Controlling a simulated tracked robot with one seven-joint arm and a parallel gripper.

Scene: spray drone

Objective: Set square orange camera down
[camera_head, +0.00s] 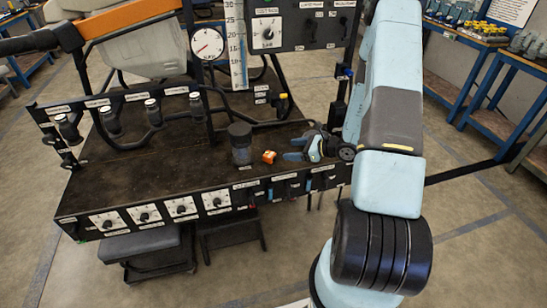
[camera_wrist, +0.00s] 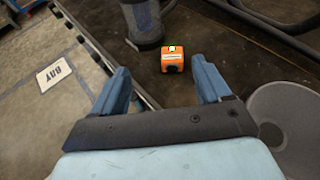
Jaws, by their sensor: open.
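The square orange camera (camera_head: 269,156) rests on the dark deck (camera_head: 150,182) of the rig, near its front right. It also shows in the wrist view (camera_wrist: 172,60), just beyond and between my fingertips, with no finger touching it. My gripper (camera_head: 296,149) is at the right of the camera in the head view. In the wrist view my gripper (camera_wrist: 160,75) has its two blue fingers spread apart with nothing between them.
A dark cylindrical jar (camera_head: 240,144) stands left of the camera, close to it. Dials and labelled switches (camera_head: 180,206) line the front panel. A black hose rail (camera_head: 150,130) and a gauge post (camera_head: 237,45) rise behind. The deck's left part is bare.

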